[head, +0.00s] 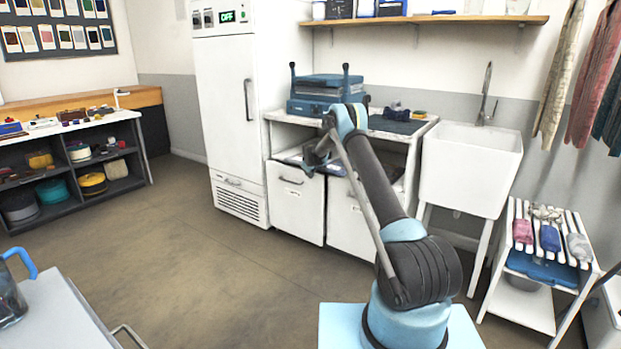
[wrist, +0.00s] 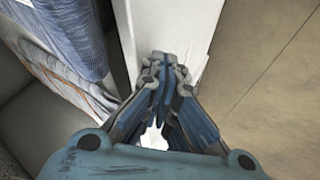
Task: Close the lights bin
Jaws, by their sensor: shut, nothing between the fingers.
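Two white bin fronts, a left one (head: 296,203) and a right one (head: 347,222), stand under the worktop of a white cabinet. Each has a handle and a small label too small to read, so I cannot tell which is the lights bin. Both fronts appear tilted outward, with a dark opening above. My gripper (head: 313,160) is shut and empty, near the top of the left front. In the wrist view, the closed fingertips (wrist: 163,66) overlap a white panel (wrist: 172,28); contact is unclear. Striped blue-grey cloth (wrist: 62,38) lies to the panel's left.
A tall white cabinet (head: 223,110) with a green display stands left of the bins. A white sink (head: 470,165) and a slatted rack (head: 535,260) stand to the right. Blue equipment (head: 322,97) sits on the worktop. The floor (head: 180,250) in front left is clear.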

